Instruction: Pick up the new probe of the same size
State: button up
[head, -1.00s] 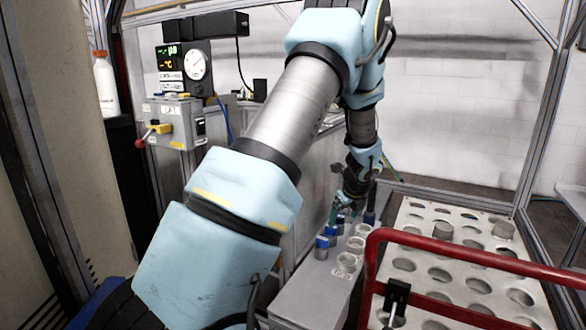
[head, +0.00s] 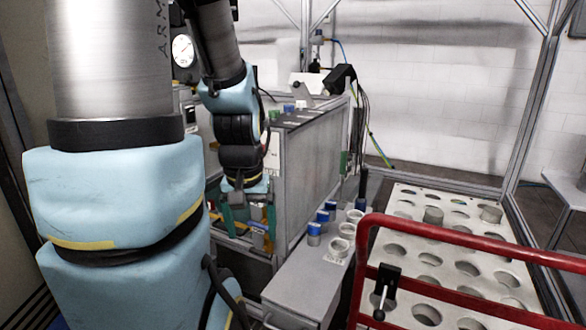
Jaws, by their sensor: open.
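My gripper (head: 248,226) points down in front of the grey cabinet's near end, left of the grey ledge. Its green-tipped fingers are apart; a small yellow and blue item (head: 259,236) shows by the right finger, and I cannot tell whether it touches. Several short blue-topped cylinders, perhaps the probes, stand in a row on the ledge. The nearest is a blue-topped cylinder (head: 314,234), with another (head: 322,215) behind it. Beside them is a row of pale round holders, the nearest holder (head: 337,248) seemingly empty. Which one is new, and its size, I cannot tell.
A red rail (head: 450,250) crosses the right front before a white plate with round holes (head: 405,285). The grey cabinet (head: 310,165) stands just behind my gripper. The ledge's front (head: 300,290) is clear.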

aim_at(324, 215)
jog(key=k+l+u, duration=0.2)
jog(key=u, duration=0.15)
jog(key=k+l+u, duration=0.2)
jog(key=u, duration=0.15)
jog(key=k+l+u, duration=0.2)
jog(key=u, duration=0.2)
jog(key=k, duration=0.05)
